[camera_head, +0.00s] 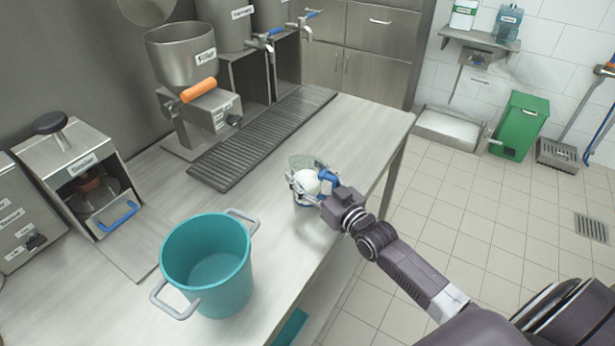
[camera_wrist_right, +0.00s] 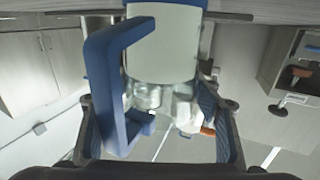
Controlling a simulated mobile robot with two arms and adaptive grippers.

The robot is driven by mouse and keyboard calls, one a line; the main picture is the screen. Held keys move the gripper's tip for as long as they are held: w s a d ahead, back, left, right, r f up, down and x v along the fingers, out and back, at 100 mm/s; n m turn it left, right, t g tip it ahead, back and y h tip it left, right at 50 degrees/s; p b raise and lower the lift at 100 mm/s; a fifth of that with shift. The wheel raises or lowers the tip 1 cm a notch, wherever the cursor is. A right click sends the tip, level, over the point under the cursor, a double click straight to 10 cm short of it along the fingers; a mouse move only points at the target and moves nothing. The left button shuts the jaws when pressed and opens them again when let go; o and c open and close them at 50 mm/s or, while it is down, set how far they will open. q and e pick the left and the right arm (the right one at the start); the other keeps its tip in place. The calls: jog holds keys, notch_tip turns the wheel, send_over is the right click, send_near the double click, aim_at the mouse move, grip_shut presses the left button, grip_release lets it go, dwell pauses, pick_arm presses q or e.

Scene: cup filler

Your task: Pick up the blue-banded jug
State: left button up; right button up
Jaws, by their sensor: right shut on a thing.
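The blue-banded jug (camera_head: 309,184) is white with a blue handle and stands out near the front edge of the steel counter, partly covered by my right gripper (camera_head: 312,180). The right gripper's fingers close around the jug. In the right wrist view, the jug's white body (camera_wrist_right: 168,58) fills the top middle, with a blue band above and the blue handle (camera_wrist_right: 104,85) at left; my right gripper (camera_wrist_right: 158,120) has a finger on each side. I cannot tell whether the jug's base touches the counter. My left gripper is not in view.
A teal bucket (camera_head: 219,295) with grey handles stands on the counter (camera_head: 352,150) at front left. A filler machine (camera_head: 205,112) and a ribbed drip tray (camera_head: 256,140) are behind. Tiled floor lies right of the counter.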

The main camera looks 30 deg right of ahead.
notch_tip(320, 180, up, 20)
jog(key=shift+b, duration=0.3)
jog(key=shift+f, duration=0.2)
dwell(0.3)
